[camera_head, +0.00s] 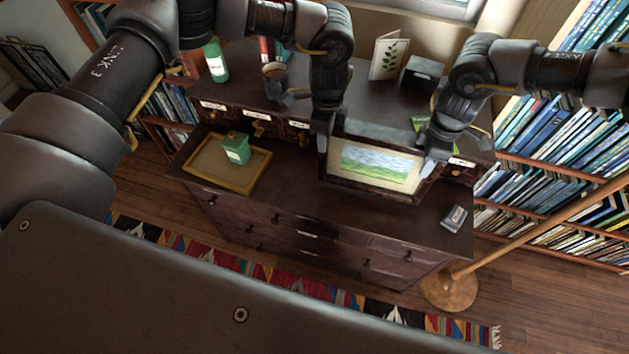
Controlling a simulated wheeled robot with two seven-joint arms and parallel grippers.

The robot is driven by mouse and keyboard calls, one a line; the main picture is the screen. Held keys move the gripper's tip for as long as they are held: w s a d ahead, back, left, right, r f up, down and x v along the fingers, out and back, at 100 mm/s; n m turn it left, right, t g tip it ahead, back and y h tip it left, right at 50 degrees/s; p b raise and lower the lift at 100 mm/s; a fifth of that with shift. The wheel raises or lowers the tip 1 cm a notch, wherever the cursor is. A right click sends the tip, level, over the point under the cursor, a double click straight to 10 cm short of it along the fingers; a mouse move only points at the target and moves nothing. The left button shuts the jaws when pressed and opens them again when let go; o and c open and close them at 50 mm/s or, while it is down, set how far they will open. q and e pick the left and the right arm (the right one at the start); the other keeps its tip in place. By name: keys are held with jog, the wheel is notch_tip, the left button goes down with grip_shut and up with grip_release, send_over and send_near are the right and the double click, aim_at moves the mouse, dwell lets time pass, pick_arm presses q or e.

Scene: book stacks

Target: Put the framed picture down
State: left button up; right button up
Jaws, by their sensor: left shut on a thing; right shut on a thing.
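The framed picture (374,166) has a dark frame, a pale mat and a green landscape under a blue sky. It is upright, tilted slightly, over the right half of the dark wooden dresser (305,195). My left gripper (322,142) is shut on its left side. My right gripper (434,158) is shut on its right side. I cannot tell whether the frame's lower edge touches the dresser top.
A tray (250,186) holding a green box (236,148) is at the dresser's left. A small dark box (454,217) is near its right front. A green bottle (215,62), a cup (275,74), a leaf card (388,59) and a black box (423,74) stand on the raised back shelf.

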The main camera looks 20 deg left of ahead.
pick_arm(q)
jog(key=shift+f, duration=0.15)
pick_arm(e)
jog(key=shift+a+f, duration=0.1)
